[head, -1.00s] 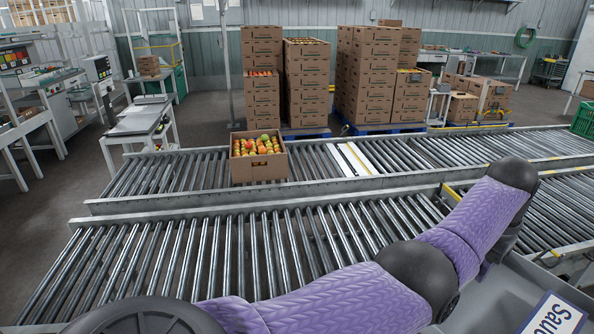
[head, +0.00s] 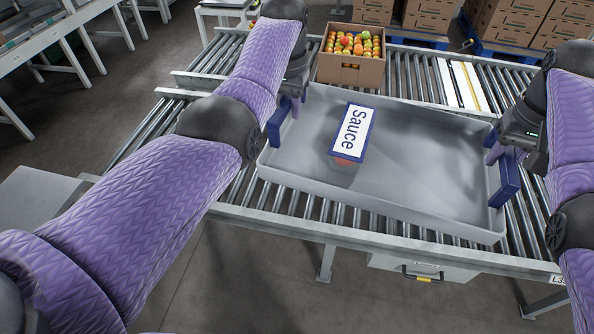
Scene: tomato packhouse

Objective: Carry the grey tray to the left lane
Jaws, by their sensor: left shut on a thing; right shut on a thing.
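The grey tray (head: 420,205) is in the middle of the head view, over the near roller lane. Whether it touches the rollers I cannot tell. A white "Sauce" label (head: 352,132) with a blue border is in it, with a small reddish patch (head: 344,160) at its lower edge.
A cardboard box of tomatoes (head: 351,70) stands on the far lane behind the tray. White strips (head: 463,84) cross that lane on the right. Stacked cartons (head: 520,22) stand at the back right. Bare floor (head: 230,275) lies in front of the near lane.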

